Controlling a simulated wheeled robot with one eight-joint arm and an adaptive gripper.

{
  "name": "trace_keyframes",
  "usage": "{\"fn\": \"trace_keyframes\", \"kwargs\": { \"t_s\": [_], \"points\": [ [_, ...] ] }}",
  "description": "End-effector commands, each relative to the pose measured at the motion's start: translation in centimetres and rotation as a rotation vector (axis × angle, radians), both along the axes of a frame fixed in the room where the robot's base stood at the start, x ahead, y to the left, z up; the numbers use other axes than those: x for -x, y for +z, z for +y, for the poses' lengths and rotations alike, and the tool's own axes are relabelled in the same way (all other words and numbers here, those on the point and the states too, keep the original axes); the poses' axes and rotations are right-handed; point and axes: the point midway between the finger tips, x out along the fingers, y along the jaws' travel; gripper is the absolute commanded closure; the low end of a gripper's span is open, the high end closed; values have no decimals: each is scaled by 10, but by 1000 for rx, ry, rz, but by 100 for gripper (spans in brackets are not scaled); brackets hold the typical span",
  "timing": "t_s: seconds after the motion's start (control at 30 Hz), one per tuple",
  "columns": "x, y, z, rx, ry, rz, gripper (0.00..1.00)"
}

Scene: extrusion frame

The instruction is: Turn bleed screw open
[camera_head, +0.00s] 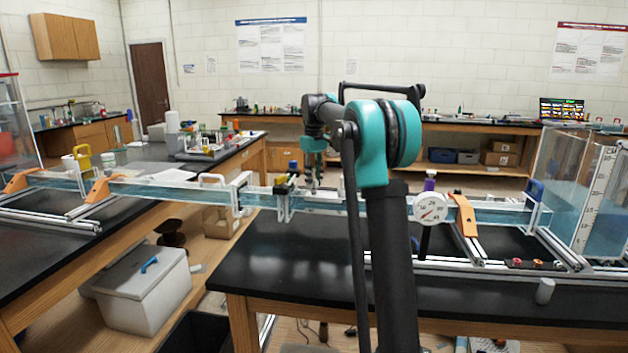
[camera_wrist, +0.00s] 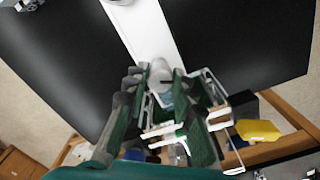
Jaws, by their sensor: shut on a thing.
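My gripper (camera_wrist: 160,92) shows in the wrist view with its grey and green fingers on either side of a small pale round piece with a dark slot-like mark. This looks like the bleed screw (camera_wrist: 159,72); the fingers partly hide it, and how far it is turned cannot be told. In the head view my gripper (camera_head: 313,178) is low at the middle of the long clear water channel (camera_head: 338,207), partly lost among small fittings there. The screw cannot be made out in the head view.
A white dial gauge (camera_head: 429,208) and an orange bracket (camera_head: 465,214) stand right of my arm. A clear water tank (camera_head: 585,195) is at the far right. The channel bridges a gap between two black benches. A grey lidded box (camera_head: 146,290) sits below the gap.

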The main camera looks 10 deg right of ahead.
Motion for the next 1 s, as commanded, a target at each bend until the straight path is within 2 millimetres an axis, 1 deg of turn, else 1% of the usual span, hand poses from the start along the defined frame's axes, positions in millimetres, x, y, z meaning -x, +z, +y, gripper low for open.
{"fn": "trace_keyframes", "kwargs": {
  "t_s": [0.2, 0.6, 0.63, 0.7, 0.8, 1.0],
  "points": [
    [0, 0, 0, 0, 37, -1, 100],
    [0, 0, 0, 0, 42, -1, 100],
    [0, 0, 0, 0, 42, -1, 73],
    [0, 0, 0, 0, 42, -1, 64],
    [0, 0, 0, 0, 42, -1, 54],
    [0, 0, 0, 0, 41, 0, 54]
  ]
}}
